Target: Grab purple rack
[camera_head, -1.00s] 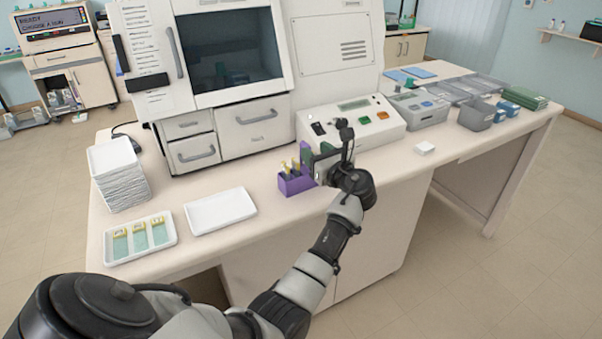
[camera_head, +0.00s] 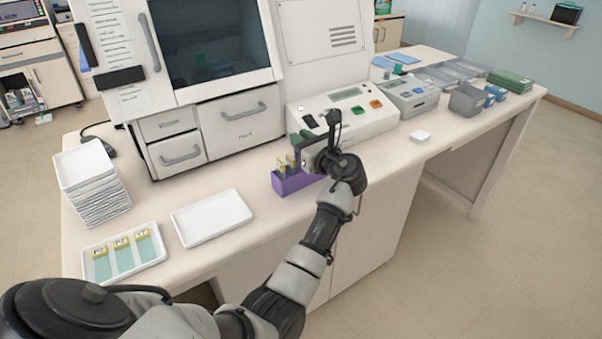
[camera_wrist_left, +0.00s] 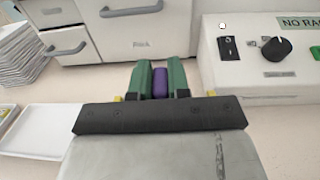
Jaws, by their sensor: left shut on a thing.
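The purple rack (camera_head: 292,182) stands on the bench in front of the large machine, with yellow-topped slides upright in it. My left gripper (camera_head: 309,150) is at its right end in the head view, and the gripper body hides part of the rack. In the left wrist view, the green fingers of my left gripper (camera_wrist_left: 160,82) are shut on a purple part of the rack (camera_wrist_left: 160,84), with bits of yellow showing beside them. I cannot tell whether the rack is clear of the bench. My right gripper is not in view.
An empty white tray (camera_head: 211,218) and a tray with several slides (camera_head: 124,254) lie to the left, near a stack of white trays (camera_head: 92,182). A control box (camera_head: 343,112) stands behind the gripper. A small white block (camera_head: 420,136) lies to the right.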

